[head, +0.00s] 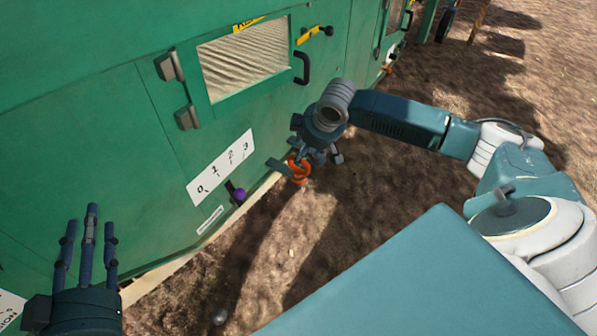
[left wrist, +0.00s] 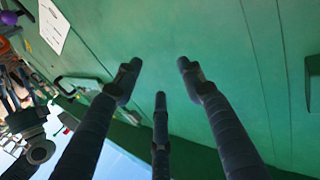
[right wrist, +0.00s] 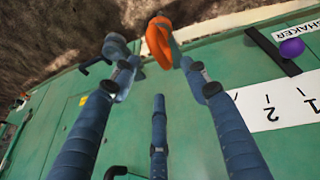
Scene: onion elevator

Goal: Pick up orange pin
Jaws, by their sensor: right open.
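The orange pin (head: 299,170) sits low at the front of the green machine, beside the fingers of my right gripper (head: 318,155). It also shows in the right wrist view (right wrist: 160,42), near the tips of my right gripper's fingers (right wrist: 160,75). Those fingers are spread, and I cannot tell whether any of them touches the pin. My left gripper (head: 88,240) is open and empty at the lower left of the head view, its fingers pointing up along the green panel.
The green machine (head: 110,130) fills the left side, with a window (head: 243,60), a black handle (head: 302,68) and a white number scale (head: 221,166). A purple knob (head: 239,195) sticks out below the scale. Bare brown ground (head: 400,190) lies to the right.

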